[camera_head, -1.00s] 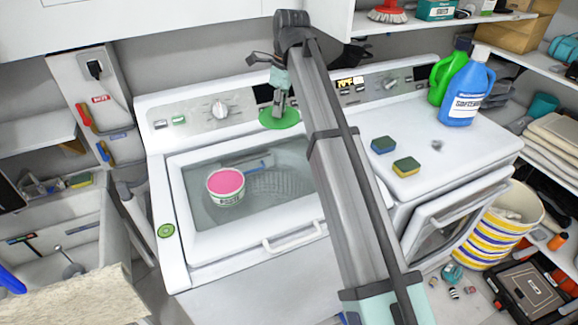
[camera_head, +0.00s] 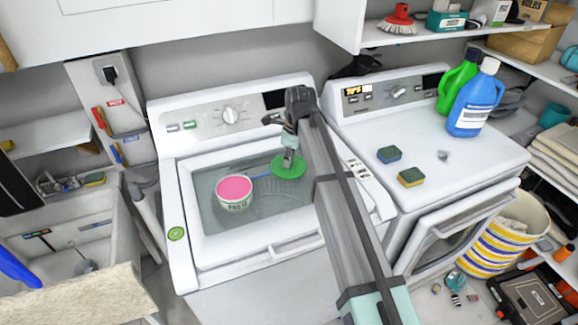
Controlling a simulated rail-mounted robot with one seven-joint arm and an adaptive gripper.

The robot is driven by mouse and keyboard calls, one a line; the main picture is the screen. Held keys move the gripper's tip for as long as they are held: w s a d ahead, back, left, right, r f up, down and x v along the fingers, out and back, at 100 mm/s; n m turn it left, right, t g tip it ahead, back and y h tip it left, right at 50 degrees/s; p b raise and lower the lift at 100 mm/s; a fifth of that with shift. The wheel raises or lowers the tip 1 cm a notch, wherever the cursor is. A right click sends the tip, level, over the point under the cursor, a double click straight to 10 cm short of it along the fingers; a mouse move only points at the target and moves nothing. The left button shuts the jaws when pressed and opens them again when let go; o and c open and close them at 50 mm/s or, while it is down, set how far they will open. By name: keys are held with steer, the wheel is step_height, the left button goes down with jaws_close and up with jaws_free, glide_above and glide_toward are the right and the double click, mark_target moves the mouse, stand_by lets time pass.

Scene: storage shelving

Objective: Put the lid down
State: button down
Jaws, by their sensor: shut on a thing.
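A round green lid (camera_head: 288,167) is in my gripper (camera_head: 288,156), over the right part of the left washer's glass top. My gripper is shut on the lid from above. I cannot tell whether the lid touches the glass or hangs just above it. A white tub (camera_head: 235,203) with a pink top or filling stands on the glass top, to the left of and nearer than the lid. My arm hides the right edge of the washer's top.
The white washer (camera_head: 215,252) has a front handle. A dryer (camera_head: 440,150) to the right bears two sponges (camera_head: 411,177), a green bottle and a blue bottle (camera_head: 472,108). A sink (camera_head: 75,245) is at the left. The glass around the tub is mostly clear.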

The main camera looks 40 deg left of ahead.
mark_target(294, 167)
steer(key=shift+f+p, duration=0.55)
steer(key=shift+f, duration=1.65)
steer(key=shift+f, duration=0.2)
steer(key=c, duration=1)
jaws_free()
steer(key=shift+c, duration=0.2)
steer(key=shift+r, duration=0.1)
step_height(294, 167, up, 12)
steer(key=d+b, duration=0.1)
steer(key=b, duration=0.2)
steer(key=shift+w+d, duration=0.2)
steer(key=shift+d, duration=0.2)
